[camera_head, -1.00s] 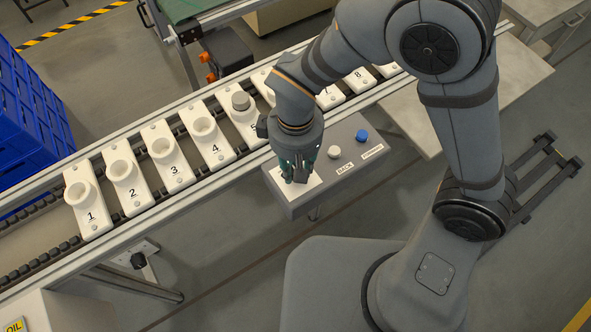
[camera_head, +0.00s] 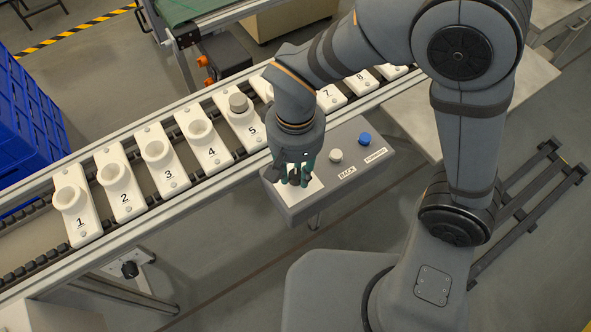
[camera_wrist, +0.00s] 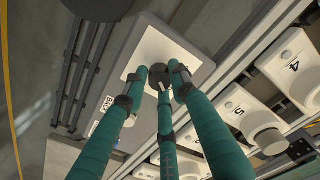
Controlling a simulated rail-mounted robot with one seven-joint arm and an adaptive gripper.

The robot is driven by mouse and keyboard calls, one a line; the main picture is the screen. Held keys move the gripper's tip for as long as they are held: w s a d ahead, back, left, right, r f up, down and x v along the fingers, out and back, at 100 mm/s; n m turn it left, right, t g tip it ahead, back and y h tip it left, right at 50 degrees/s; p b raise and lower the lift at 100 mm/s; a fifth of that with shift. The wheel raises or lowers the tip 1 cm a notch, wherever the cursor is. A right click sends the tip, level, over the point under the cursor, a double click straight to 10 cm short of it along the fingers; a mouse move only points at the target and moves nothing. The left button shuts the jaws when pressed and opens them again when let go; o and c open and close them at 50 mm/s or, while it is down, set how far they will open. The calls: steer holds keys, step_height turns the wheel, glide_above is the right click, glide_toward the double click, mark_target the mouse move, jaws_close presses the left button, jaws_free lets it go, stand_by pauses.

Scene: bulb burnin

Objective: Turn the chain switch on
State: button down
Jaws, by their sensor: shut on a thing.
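The chain switch, a dark round knob (camera_wrist: 153,48), sits on a white plate (camera_wrist: 190,57) on the grey control box (camera_head: 335,178). My gripper (camera_head: 294,178) has several green fingers with dark tips. In the wrist view my gripper (camera_wrist: 159,78) is shut on the knob, with its fingertips close around it. In the head view the fingers hide most of the knob, and the white plate (camera_head: 308,192) shows beside them. I cannot read any marks around the knob.
A white button (camera_head: 336,155) by the BACK label and a blue button (camera_head: 365,139) stand on the same box, to the right. Behind it runs the conveyor (camera_head: 165,212) with numbered white holders. Holder 5 (camera_head: 238,124) carries a grey capped piece. Blue crates (camera_head: 28,125) stand at left.

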mark_target(296, 175)
stand_by(0.3)
steer(key=c, duration=1.4)
jaws_free()
step_height(296, 175, up, 12)
step_height(296, 175, down, 12)
stand_by(0.4)
